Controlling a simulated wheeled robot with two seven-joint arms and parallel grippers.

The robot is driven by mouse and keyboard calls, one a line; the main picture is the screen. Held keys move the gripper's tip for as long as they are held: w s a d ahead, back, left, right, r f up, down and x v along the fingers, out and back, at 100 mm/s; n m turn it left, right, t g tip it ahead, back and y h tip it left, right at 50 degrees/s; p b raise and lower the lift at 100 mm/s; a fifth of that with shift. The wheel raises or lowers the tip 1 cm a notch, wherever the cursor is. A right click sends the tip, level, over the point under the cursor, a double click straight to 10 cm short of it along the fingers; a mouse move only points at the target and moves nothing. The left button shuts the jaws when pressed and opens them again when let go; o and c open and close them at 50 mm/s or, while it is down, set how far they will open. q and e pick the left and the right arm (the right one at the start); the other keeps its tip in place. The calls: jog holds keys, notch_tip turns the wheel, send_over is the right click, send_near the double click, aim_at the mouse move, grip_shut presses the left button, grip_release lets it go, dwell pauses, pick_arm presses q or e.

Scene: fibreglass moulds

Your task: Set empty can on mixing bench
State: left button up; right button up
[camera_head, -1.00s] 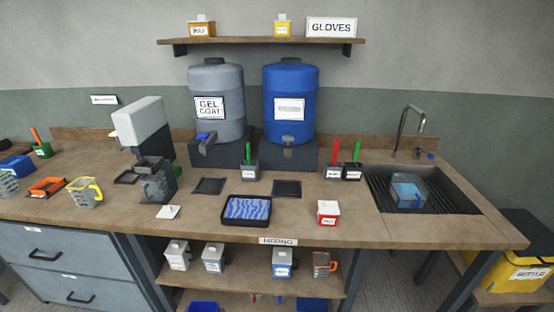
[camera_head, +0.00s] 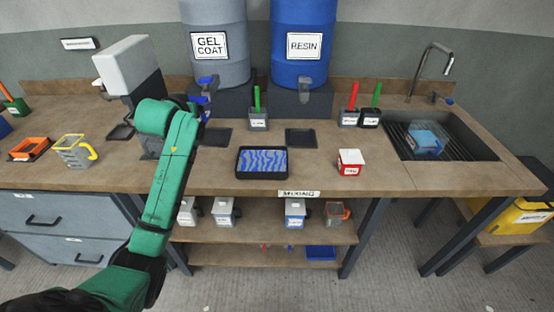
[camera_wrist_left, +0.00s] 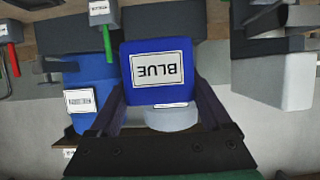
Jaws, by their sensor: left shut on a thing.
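My left gripper (camera_wrist_left: 160,110) is shut on a blue container (camera_wrist_left: 130,85) with a white BLUE label, upside down in the left wrist view. In the head view my green left arm reaches over the bench to the gel coat tank's tap; the gripper and held container are mostly hidden there. The mixing bench (camera_head: 330,182) has a brown top with a MIXING plate on its front edge. Another can with an orange handle (camera_head: 334,214) is on the shelf below. My right gripper is out of view.
The gel coat tank (camera_head: 215,20) and blue resin tank (camera_head: 303,18) stand at the back. A black tray with blue wavy stripes (camera_head: 262,177) and a red-and-white pot (camera_head: 350,163) sit near the front. A sink (camera_head: 478,148) is at right. Bench top around the red pot is clear.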

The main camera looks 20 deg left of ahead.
pick_arm(q)
jog(key=shift+w+a+r, duration=0.2)
jog(key=shift+r, duration=0.3)
jog(key=shift+d, duration=0.1)
notch_tip(320, 180, down, 20)
jog(key=shift+s+d+r+p, duration=0.1)
jog(key=shift+s+d+p, duration=0.05)
jog(key=shift+p, duration=0.5)
jog(key=o, duration=1.4)
jog(key=shift+r, duration=0.1)
jog(key=shift+s+d, duration=0.15)
jog(key=shift+s, duration=0.15)
jog(key=v, duration=1.1)
jog(key=shift+s+r, duration=0.1)
jog(key=shift+s, duration=0.1)
